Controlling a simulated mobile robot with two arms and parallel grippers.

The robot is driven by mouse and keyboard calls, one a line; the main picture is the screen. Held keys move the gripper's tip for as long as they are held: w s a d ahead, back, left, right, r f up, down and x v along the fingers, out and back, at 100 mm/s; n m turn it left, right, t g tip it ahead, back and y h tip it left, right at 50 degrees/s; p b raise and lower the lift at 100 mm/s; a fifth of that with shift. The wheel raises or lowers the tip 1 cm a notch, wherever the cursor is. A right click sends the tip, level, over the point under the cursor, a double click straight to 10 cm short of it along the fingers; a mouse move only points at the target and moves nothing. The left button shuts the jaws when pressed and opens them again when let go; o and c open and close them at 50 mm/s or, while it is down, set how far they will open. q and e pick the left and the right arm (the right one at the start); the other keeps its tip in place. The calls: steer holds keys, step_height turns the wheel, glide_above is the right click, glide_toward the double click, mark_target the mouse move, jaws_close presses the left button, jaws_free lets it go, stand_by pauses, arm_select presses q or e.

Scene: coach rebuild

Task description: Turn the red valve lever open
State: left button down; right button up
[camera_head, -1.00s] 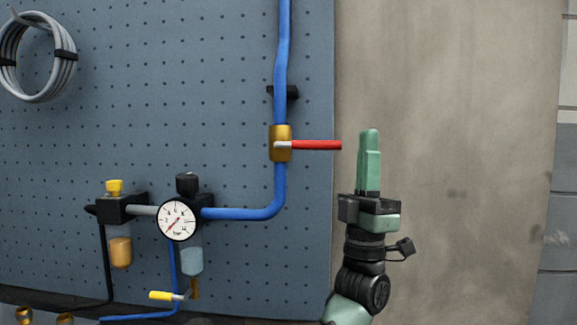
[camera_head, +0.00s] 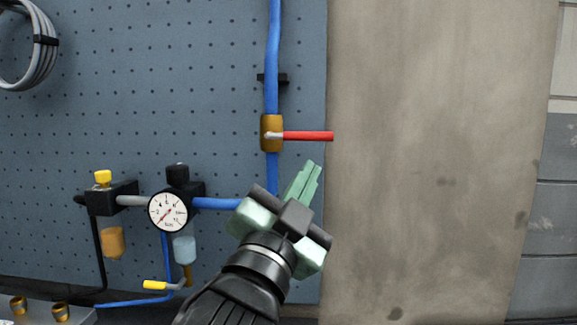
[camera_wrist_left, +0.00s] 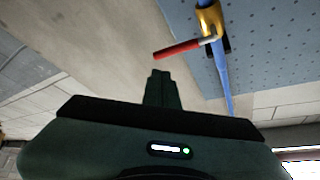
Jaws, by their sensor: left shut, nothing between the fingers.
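The red valve lever (camera_head: 309,136) sticks out to the right, level, from the brass valve body (camera_head: 271,133) on the vertical blue pipe (camera_head: 272,60). My left gripper (camera_head: 312,166) is shut and empty, its tips just below the lever, pointing up and slightly right, and apart from it in the picture. In the left wrist view the red lever (camera_wrist_left: 177,49) lies beyond the shut fingertips (camera_wrist_left: 160,72), with the brass valve (camera_wrist_left: 209,20) at upper right. My left gripper hides part of the blue pipe's lower bend. The right gripper does not show.
A pressure gauge (camera_head: 168,211) and a small yellow-handled valve (camera_head: 155,285) are at lower left on the blue pegboard (camera_head: 130,110). A coiled grey hose (camera_head: 40,60) hangs at upper left. The bare wall (camera_head: 430,150) right of the lever is clear.

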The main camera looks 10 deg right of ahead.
mark_target(319, 138)
arm_select(q)
steer(key=p+x, duration=0.1)
steer(key=x, duration=0.1)
steer(key=p+x, duration=0.1)
steer(key=x, duration=0.2)
steer(key=a+p+x, duration=0.1)
steer(key=x, duration=0.2)
steer(key=shift+w+f, duration=0.2)
steer(key=shift+w, duration=0.15)
steer(key=shift+w+a+f, duration=0.1)
steer(key=shift+w+f, duration=0.25)
steer(key=shift+f, duration=0.2)
steer(key=shift+w+a+f, duration=0.1)
steer(key=shift+w+f, duration=0.25)
steer(key=shift+f, duration=0.2)
steer(key=shift+w+d, duration=0.1)
steer(key=shift+w, duration=0.05)
steer(key=shift+f, duration=0.1)
